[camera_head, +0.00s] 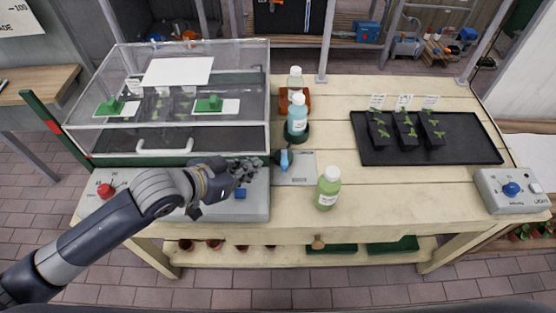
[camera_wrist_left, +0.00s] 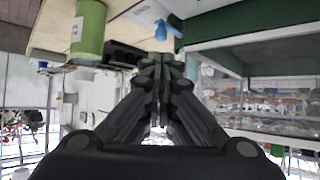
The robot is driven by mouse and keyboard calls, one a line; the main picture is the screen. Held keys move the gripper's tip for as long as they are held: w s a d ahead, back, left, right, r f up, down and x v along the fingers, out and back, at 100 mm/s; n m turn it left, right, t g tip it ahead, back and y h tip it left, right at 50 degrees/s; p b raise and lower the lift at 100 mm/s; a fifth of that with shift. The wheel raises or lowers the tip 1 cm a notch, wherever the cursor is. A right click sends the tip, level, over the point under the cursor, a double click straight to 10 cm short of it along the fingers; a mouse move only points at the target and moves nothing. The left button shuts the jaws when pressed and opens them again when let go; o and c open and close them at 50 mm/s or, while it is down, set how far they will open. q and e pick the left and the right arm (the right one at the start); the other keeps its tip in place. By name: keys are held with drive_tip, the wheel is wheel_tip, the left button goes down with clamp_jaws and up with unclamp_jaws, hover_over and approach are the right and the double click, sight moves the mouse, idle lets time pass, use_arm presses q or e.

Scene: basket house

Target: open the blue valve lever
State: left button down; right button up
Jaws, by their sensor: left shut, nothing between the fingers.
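The blue valve lever (camera_head: 285,160) stands on a small grey plate (camera_head: 300,168) in the middle of the table, right of the clear-lidded box. It also shows in the left wrist view (camera_wrist_left: 168,28), just beyond the fingertips and a little to the right. My left gripper (camera_head: 256,166) is shut and empty. Its fingertips are left of the lever at about the same height in the picture; a small gap seems to lie between them. In the left wrist view the fingertips (camera_wrist_left: 158,60) are together. My right gripper is not in view.
A green bottle (camera_head: 328,188) stands right of the plate. The clear box (camera_head: 190,100) is at left, above a grey panel with a red knob (camera_head: 105,191). A black seedling tray (camera_head: 470,150) and control box (camera_head: 512,190) are at right.

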use_arm(q)
drive_tip(key=shift+p+x, duration=0.75)
drive_tip(key=shift+x, duration=4.95)
